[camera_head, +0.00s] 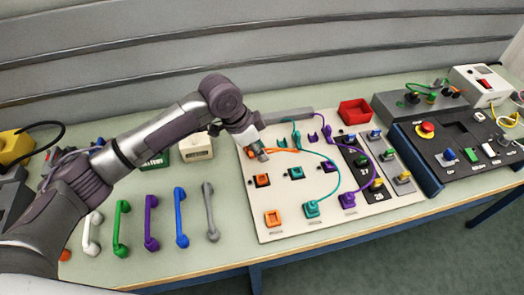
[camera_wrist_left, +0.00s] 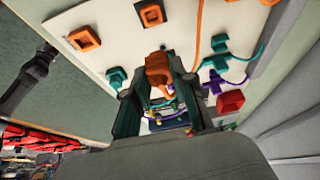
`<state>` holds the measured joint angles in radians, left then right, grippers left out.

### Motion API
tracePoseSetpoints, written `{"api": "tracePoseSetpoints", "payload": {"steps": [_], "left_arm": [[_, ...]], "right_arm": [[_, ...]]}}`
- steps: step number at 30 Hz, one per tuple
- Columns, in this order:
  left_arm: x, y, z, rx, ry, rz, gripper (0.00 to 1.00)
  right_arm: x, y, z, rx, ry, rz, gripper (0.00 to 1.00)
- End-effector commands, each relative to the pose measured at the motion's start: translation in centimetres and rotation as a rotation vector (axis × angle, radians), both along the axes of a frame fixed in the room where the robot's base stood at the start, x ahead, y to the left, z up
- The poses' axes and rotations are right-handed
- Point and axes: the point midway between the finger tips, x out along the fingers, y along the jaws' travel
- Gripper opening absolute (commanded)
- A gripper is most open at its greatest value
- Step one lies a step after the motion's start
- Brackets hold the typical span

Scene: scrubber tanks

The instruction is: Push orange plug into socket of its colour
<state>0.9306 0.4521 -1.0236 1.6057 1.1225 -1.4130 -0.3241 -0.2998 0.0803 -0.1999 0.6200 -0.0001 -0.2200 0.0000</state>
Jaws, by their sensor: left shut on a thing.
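My left gripper (camera_head: 262,154) is over the upper left of the pale panel (camera_head: 258,225). In the left wrist view it is shut on the orange plug (camera_wrist_left: 158,68), held between its fingers above the panel. In the head view the fingers mostly hide the plug. An orange cable (camera_head: 288,151) runs right from it and also shows in the wrist view (camera_wrist_left: 202,25). Two orange square fittings lie at the panel's left: an upper one (camera_head: 262,180) and a lower one (camera_head: 272,217). They also show in the wrist view (camera_wrist_left: 151,14) (camera_wrist_left: 84,39). The right gripper is out of view.
Teal fittings (camera_head: 296,173) (camera_head: 311,208) and purple ones (camera_head: 330,166) (camera_head: 347,200) are right of the orange ones, with teal and purple cables. A red box (camera_head: 354,112) stands at the back. Coloured handles (camera_head: 181,218) lie left of the panel. A control box (camera_head: 460,150) is right.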

Motion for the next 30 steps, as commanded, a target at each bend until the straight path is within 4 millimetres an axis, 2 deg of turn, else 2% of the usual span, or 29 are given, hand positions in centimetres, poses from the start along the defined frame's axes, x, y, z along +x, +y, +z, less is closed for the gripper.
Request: {"api": "tracePoseSetpoints", "payload": {"steps": [6, 14, 30], "left_arm": [[0.1, 0.1, 0.3, 0.000, 0.000, 0.001, 0.00], [0.1, 0.1, -0.1, 0.000, -0.001, 0.000, 0.00], [0.0, 0.0, -4.0, 0.000, 0.001, 0.001, 0.00]], "right_arm": [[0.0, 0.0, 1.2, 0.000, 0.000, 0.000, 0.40], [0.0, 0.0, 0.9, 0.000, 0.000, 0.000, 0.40], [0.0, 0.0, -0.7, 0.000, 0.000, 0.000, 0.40]]}}
